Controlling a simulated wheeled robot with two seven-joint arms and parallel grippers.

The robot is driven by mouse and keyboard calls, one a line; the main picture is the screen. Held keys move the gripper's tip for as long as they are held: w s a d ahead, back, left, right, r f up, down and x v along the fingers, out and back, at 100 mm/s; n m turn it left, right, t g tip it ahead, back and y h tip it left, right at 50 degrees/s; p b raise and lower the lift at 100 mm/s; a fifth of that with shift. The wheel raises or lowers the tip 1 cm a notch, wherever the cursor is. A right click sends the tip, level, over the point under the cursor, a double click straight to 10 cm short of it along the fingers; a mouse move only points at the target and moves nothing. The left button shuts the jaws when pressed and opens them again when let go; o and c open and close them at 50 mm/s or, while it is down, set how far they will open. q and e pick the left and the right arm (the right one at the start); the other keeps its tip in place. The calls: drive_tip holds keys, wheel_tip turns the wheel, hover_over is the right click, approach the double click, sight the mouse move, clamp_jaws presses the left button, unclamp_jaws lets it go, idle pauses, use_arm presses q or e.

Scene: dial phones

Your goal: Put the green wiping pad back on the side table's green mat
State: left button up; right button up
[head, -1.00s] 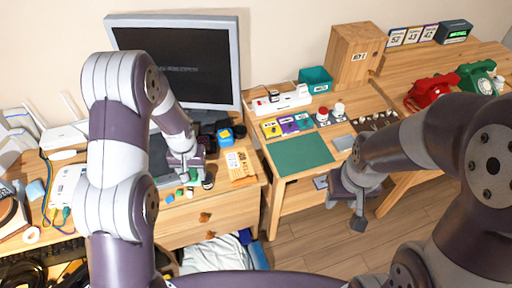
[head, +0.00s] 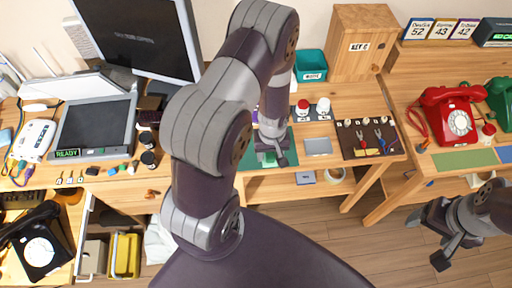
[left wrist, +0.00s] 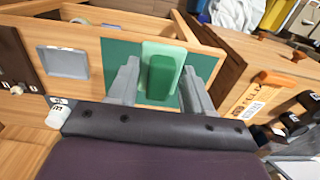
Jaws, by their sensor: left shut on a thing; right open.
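The green wiping pad (left wrist: 164,60), light green with a darker green block on top, is between the fingers of my left gripper (left wrist: 160,82). My left gripper, also in the head view (head: 272,160), is shut on it over the side table's dark green mat (head: 290,161). The mat also shows around the pad in the left wrist view (left wrist: 120,62). Whether the pad touches the mat cannot be told. My arm hides part of the mat in the head view. My right gripper (head: 437,237) is open and empty over the floor at right.
Right of the mat are a grey plate (head: 318,146) and a dark tool tray (head: 366,138). Behind stand red-topped and white-topped pots, a teal bin (head: 311,66) and a wooden box (head: 358,42). A red phone (head: 455,115) stands on the right table.

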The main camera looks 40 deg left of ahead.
use_arm(q)
drive_tip(key=a+f, duration=0.1)
drive_tip(key=a, duration=0.1)
drive_tip(key=w+a+f+p, duration=0.1)
drive_tip(key=a, duration=0.1)
drive_tip(key=a+f, duration=0.2)
drive_tip(key=a, duration=0.1)
drive_tip(key=shift+w+p, duration=0.3)
drive_tip(key=shift+w, duration=0.1)
drive_tip(key=a+f, duration=0.1)
drive_tip(key=w+a+f, duration=0.1)
drive_tip(key=shift+w+a, duration=0.2)
drive_tip(key=shift+a, duration=0.15)
wheel_tip(320, 180, down, 3)
drive_tip(key=shift+f+p, duration=0.2)
drive_tip(key=shift+p, duration=0.45)
drive_tip(key=shift+f, duration=0.3)
use_arm(e)
drive_tip(key=r, duration=0.1)
drive_tip(key=s+r, duration=0.1)
drive_tip(key=r, duration=0.1)
drive_tip(key=shift+a+r, duration=0.15)
drive_tip(key=shift+r, duration=0.05)
use_arm(q)
drive_tip(key=shift+w+f, duration=0.1)
drive_tip(key=shift+f, duration=0.1)
drive_tip(key=o, duration=1.1)
drive_tip(key=shift+o, duration=0.2)
use_arm(e)
drive_tip(key=shift+f, duration=0.1)
